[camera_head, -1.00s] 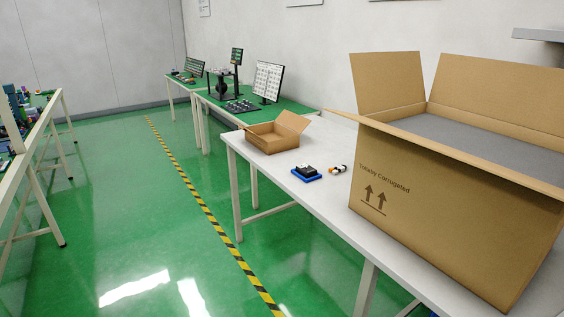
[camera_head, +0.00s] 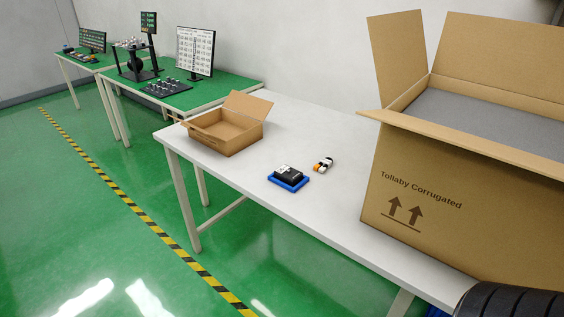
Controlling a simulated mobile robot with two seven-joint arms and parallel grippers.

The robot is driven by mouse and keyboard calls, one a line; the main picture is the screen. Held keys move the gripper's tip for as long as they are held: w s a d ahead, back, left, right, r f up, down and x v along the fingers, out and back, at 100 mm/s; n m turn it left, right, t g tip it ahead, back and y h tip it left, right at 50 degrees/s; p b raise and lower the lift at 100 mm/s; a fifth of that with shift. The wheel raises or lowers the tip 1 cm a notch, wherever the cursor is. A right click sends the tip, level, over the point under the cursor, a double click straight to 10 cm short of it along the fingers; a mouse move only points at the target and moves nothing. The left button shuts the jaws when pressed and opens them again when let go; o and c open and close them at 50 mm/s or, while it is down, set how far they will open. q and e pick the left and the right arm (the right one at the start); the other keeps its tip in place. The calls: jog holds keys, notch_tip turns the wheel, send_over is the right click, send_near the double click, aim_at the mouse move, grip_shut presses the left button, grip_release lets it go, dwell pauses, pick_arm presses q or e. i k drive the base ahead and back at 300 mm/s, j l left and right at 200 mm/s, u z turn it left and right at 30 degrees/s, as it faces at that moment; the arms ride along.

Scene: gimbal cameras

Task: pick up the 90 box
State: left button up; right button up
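No "90" marking is readable on anything in view, so I cannot tell which box is the 90 box. A small open cardboard box (camera_head: 228,138) sits near the far left end of the white table (camera_head: 300,218), one flap raised. A large open cardboard box (camera_head: 395,170) stands on the table at the right, printed "Tollaby Corrugated" with two up arrows. Its flaps are open and a grey surface shows inside. Neither of my grippers is in view.
A black device on a blue tray (camera_head: 274,181) and a small orange, white and black item (camera_head: 323,164) lie on the table between the boxes. Green benches (camera_head: 205,97) with equipment stand beyond. A black ribbed object (camera_head: 510,303) fills the bottom right corner. Green floor is clear at left.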

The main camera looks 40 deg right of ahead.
aim_at(287, 174)
jog(key=i+j+z, duration=0.15)
jog(key=i+z, duration=0.3)
jog(key=i+j+z, duration=0.25)
jog(key=i+z, duration=0.25)
jog(key=i+j+z, duration=0.2)
jog(key=z, duration=0.25)
jog(key=i+j+z, duration=0.15)
jog(key=j+z, duration=0.3)
